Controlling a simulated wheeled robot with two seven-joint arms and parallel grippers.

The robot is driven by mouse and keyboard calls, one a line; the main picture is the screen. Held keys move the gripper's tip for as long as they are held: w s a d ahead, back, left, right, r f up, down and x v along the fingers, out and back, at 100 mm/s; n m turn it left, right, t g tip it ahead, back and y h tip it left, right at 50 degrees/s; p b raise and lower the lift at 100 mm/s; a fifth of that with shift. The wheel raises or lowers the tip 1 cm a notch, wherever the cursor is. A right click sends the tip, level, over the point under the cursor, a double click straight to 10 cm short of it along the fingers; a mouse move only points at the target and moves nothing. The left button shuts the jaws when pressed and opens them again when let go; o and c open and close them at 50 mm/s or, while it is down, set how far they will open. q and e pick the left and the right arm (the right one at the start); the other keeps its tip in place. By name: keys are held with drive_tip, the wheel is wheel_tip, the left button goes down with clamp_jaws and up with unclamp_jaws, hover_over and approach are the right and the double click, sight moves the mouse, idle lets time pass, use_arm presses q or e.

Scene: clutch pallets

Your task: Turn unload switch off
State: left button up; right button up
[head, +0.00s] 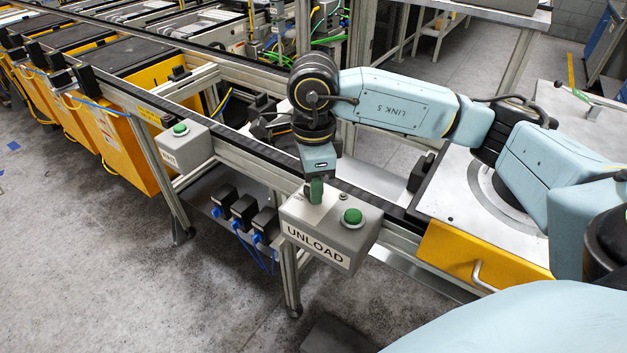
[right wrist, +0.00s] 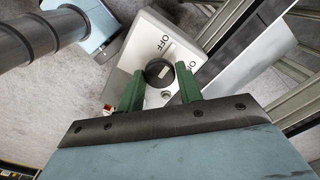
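The grey UNLOAD box (head: 330,231) is mounted on the conveyor's side rail, with a green push button (head: 352,217) on top. In the right wrist view, a round black switch knob (right wrist: 158,72) with a pale mark sits on the box's light face (right wrist: 150,35), near OFF lettering. My right gripper (head: 315,190) points down over the left part of the box and hides the knob in the head view. In the right wrist view its green fingers (right wrist: 159,80) are apart, one on each side of the knob. I cannot tell whether they touch it. My left gripper is not in view.
A second grey box (head: 184,146) with a green button stands farther left on the rail (head: 245,155). Black connectors with blue plugs (head: 243,213) hang below. Yellow bins (head: 135,145) line the left. A yellow-fronted unit (head: 480,258) is at right.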

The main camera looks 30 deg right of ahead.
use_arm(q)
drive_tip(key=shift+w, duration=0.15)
use_arm(e)
drive_tip(key=o, duration=0.4)
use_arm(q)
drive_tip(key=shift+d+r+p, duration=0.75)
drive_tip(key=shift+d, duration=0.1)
use_arm(e)
wheel_tip(320, 180, up, 14)
drive_tip(key=shift+f, duration=0.25)
drive_tip(key=shift+f, duration=0.1)
